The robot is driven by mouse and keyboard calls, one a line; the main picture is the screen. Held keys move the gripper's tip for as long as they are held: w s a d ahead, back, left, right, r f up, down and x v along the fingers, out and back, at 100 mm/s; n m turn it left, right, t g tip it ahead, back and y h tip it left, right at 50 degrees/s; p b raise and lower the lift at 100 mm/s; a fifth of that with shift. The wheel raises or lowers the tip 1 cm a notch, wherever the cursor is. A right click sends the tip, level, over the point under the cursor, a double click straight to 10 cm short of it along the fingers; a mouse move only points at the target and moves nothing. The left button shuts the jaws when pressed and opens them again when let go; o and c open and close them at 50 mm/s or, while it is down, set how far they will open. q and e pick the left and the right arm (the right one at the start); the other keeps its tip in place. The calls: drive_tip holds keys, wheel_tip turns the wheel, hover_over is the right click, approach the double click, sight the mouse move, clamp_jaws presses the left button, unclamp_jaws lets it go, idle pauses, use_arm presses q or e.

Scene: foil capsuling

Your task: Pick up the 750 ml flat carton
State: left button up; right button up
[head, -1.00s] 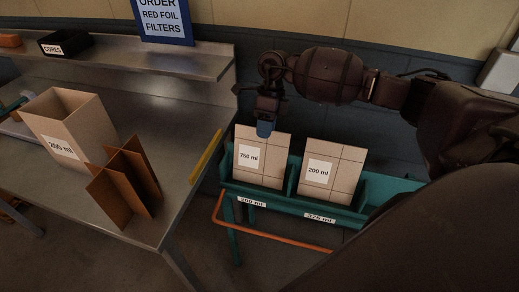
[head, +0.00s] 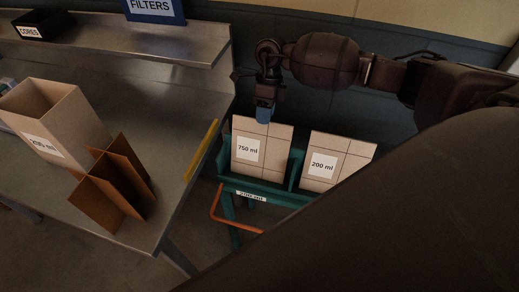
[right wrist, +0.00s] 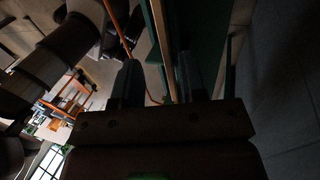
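The 750 ml flat carton (head: 249,168) is a tan panel with a white label, standing upright in the left slot of a teal rack (head: 262,187). My right gripper (head: 264,115) is at its top edge in the head view, its blue fingertip overlapping the edge. In the right wrist view my right gripper (right wrist: 160,75) has its two fingers apart, and a thin tan panel edge (right wrist: 163,45) runs between them. I see no clear grip on it. My left gripper is not in view.
A 200 ml flat carton (head: 321,175) stands just right, in the neighbouring slot. On the steel bench (head: 172,130) at left are an open 200 ml box (head: 75,118) and a brown divider (head: 113,190). An orange rail (head: 228,222) runs before the rack. My right arm hides the rack's right part.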

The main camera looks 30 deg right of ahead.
sight(263, 133)
drive_tip(key=shift+w+p+x, duration=0.15)
drive_tip(key=shift+p+x, duration=0.05)
drive_tip(key=shift+x, duration=1.35)
drive_tip(key=shift+w+p+x, duration=0.15)
drive_tip(key=shift+p+x, duration=0.05)
drive_tip(key=shift+x, duration=1.3)
drive_tip(key=shift+d, duration=0.15)
clamp_jaws()
